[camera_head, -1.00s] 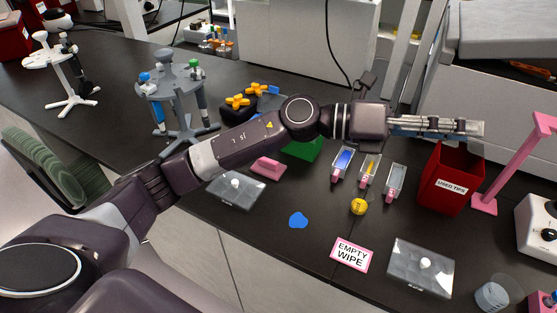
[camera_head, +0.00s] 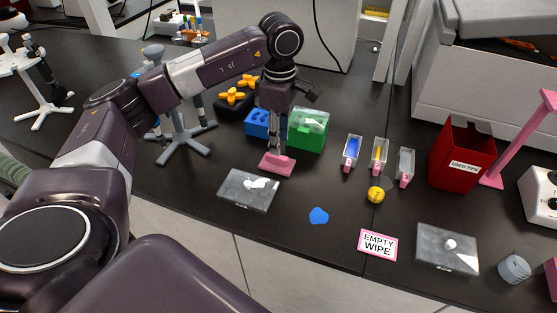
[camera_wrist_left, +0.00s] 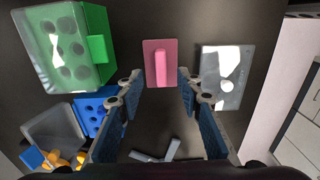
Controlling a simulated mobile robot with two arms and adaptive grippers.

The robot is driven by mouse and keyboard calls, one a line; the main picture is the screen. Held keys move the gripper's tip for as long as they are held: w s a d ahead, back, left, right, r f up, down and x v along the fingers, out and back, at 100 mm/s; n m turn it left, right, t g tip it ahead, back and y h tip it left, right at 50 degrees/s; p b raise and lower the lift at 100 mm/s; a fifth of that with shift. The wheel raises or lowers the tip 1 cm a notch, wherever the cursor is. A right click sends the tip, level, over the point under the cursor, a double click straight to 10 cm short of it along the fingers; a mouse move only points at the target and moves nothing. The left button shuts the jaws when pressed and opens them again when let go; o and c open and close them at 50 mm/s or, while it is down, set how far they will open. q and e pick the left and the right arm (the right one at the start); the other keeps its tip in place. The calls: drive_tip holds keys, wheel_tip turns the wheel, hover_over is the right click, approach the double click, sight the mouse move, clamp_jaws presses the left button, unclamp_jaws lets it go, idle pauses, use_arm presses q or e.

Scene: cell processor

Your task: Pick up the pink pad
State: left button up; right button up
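The pink pad (camera_head: 277,163) lies on the black bench, a flat pink base with a raised grip bar along its middle. It also shows in the left wrist view (camera_wrist_left: 152,67). My left gripper (camera_head: 275,143) points down just above the pad in the head view, and its fingers cover part of the pad's back. In the left wrist view the two fingers (camera_wrist_left: 159,76) are spread wide, one to each side of the pad, with nothing between them gripped. I cannot tell how far the tips are above the bench. My right gripper is not in view.
A green box (camera_head: 308,137) and a blue block (camera_head: 258,123) stand close behind the pad. A clear-lidded case (camera_head: 235,197) lies just in front. A grey pipette stand (camera_head: 184,144) is to the left. A blue patch (camera_head: 319,215) and a red bin (camera_head: 446,176) are to the right.

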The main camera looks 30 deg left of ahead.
sight(277, 161)
use_arm(q)
drive_tip(key=f, duration=0.1)
drive_tip(key=f+p, duration=0.1)
drive_tip(key=f, duration=0.1)
drive_tip(key=f+p, duration=0.1)
drive_tip(key=shift+s+a+f, duration=0.25)
drive_tip(key=shift+a, duration=0.05)
drive_tip(key=shift+f, duration=0.65)
drive_tip(key=shift+w+d, duration=0.1)
drive_tip(key=shift+c, duration=0.9)
clamp_jaws()
